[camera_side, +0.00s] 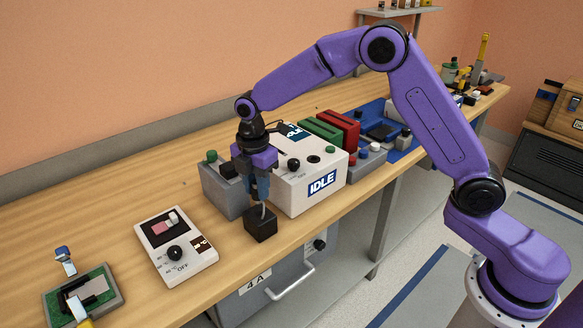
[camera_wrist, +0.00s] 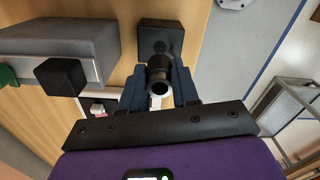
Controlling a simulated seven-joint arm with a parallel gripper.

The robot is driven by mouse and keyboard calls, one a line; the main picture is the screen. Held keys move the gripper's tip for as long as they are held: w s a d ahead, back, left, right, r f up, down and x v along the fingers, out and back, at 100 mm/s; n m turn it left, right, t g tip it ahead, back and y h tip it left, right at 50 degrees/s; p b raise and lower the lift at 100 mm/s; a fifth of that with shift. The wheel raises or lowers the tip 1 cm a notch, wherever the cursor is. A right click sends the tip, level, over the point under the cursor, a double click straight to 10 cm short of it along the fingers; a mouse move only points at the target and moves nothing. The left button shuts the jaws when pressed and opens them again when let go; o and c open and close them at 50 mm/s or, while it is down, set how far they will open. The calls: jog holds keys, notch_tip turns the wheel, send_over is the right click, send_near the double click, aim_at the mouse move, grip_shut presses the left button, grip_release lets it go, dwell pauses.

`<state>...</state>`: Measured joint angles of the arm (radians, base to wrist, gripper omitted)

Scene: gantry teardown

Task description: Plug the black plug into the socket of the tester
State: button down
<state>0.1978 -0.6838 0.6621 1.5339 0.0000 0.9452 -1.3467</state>
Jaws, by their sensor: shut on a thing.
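My gripper (camera_side: 262,196) points down near the bench's front edge, above a small black block (camera_side: 261,224). In the wrist view my gripper (camera_wrist: 160,80) is shut on the black plug (camera_wrist: 159,68), a dark round piece with a hollow end facing the camera. The black block (camera_wrist: 153,36) lies just beyond the plug there; I cannot tell whether the plug still sits in it. The tester (camera_side: 305,190) is the white box with an IDLE sign, right of my gripper. A dark round opening (camera_side: 314,160), which looks like its socket, is on its top.
A grey box (camera_side: 218,190) with a green knob and black cube stands close behind my gripper. A white dial unit (camera_side: 178,248) and a green board (camera_side: 84,297) lie to the left. Green and red modules (camera_side: 338,127) stand behind the tester. The left rear bench is clear.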

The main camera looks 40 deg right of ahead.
jog(key=shift+r, duration=0.7)
notch_tip(320, 180, up, 13)
jog(key=m, duration=0.6)
send_over(313, 160)
notch_tip(313, 160, down, 5)
jog(key=shift+d+f, duration=0.1)
jog(key=shift+f, duration=2.75)
jog(key=shift+f, duration=1.45)
